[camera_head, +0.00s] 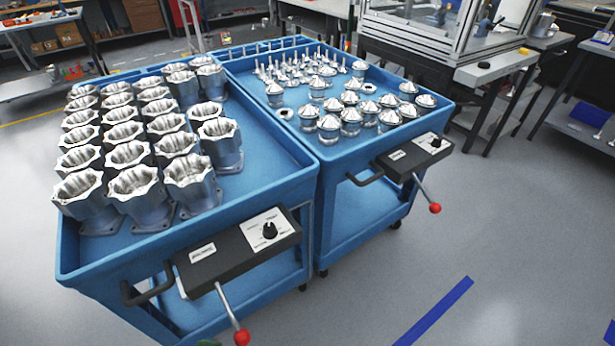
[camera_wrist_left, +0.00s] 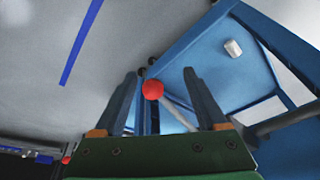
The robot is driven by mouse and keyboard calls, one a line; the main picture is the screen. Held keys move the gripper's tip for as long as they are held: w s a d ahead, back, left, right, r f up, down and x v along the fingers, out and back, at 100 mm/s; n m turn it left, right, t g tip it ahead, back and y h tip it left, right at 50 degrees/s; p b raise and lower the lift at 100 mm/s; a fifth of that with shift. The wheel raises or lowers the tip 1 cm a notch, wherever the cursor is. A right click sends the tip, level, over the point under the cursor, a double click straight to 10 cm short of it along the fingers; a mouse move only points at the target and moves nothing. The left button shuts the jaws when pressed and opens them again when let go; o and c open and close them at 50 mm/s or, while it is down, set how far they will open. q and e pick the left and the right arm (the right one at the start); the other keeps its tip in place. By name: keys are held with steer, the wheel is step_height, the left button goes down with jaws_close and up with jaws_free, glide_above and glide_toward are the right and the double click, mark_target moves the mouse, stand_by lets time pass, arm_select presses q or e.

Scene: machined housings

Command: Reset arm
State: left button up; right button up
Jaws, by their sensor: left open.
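My left gripper (camera_wrist_left: 160,75) is open in the left wrist view, with its two dark fingers apart and nothing held. A red ball knob (camera_wrist_left: 152,90) on a lever shows between the fingers in that picture; I cannot tell how far beyond them it is. In the head view, a red knob (camera_head: 241,337) hangs on the lever of the left blue cart (camera_head: 270,190), at the bottom edge. A sliver of green shows at that edge, but no gripper fingers. My right gripper is in neither view.
The left cart carries rows of metal housings (camera_head: 135,185). The right blue cart (camera_head: 300,130) holds smaller domed metal parts (camera_head: 330,125) and has its own lever with a red knob (camera_head: 435,208). Grey floor (camera_head: 500,250) with blue tape (camera_head: 435,312) lies clear at right.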

arm_select(q)
steer(key=s+f+g+p, duration=0.1)
steer(key=s+f, duration=0.3)
steer(key=f, duration=0.6)
steer(key=s+f+g+p, duration=0.1)
steer(key=s+f, duration=0.2)
steer(key=f, duration=0.6)
steer(key=s+a+f, duration=0.2)
steer(key=s+f, duration=0.1)
steer(key=s, duration=0.4)
steer(key=shift+s+f+m, duration=0.25)
steer(key=shift+f+m, duration=0.05)
steer(key=shift+a, duration=0.1)
